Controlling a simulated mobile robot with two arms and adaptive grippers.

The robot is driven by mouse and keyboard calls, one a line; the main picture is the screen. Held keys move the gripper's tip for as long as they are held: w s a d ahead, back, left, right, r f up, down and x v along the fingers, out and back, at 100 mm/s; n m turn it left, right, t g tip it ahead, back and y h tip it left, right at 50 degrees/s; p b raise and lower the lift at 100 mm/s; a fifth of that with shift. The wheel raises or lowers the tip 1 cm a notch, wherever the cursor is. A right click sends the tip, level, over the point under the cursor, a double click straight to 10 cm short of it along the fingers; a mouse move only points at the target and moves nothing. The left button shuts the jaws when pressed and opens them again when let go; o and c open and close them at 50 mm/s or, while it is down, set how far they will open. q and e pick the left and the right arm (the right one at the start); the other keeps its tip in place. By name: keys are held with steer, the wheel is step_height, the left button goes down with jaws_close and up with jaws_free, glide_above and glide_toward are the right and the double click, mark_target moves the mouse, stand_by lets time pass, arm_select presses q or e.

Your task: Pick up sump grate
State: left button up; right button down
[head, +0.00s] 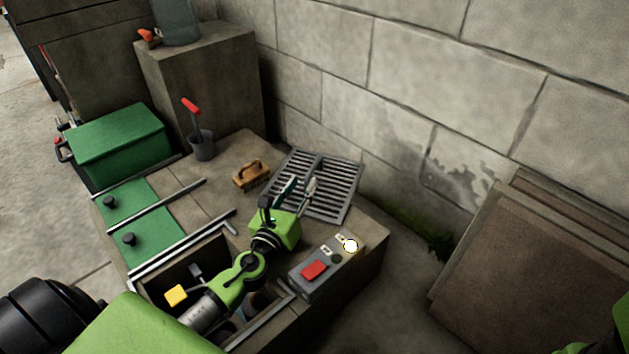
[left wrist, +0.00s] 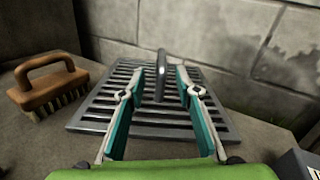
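The sump grate (head: 338,181) is a grey slotted metal panel lying on the concrete ledge near the block wall. In the left wrist view the grate (left wrist: 100,112) fills the middle, and an upright metal handle (left wrist: 161,75) rises from it. My left gripper (head: 300,187) reaches over the grate's near left part. In the left wrist view the left gripper's fingers (left wrist: 156,88) are spread apart, with the handle showing between them, farther off; I cannot tell whether they touch it. My right gripper is not in view; only a bit of green shows at the lower right corner.
A wooden brush (head: 251,175) lies left of the grate, and a dark cup with a red-handled tool (head: 201,143) stands behind it. A grey control box (head: 322,268) with a red button is in front. An open pit (head: 190,262) lies below my left arm. A green box (head: 120,142) stands at left.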

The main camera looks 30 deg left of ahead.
mark_target(309, 174)
arm_select(q)
steer(key=shift+w, duration=0.7)
steer(key=shift+w+a+b, duration=0.15)
steer(key=shift+w+b, duration=0.75)
steer(key=shift+w, duration=1.8)
jaws_close()
steer(key=shift+r, duration=0.15)
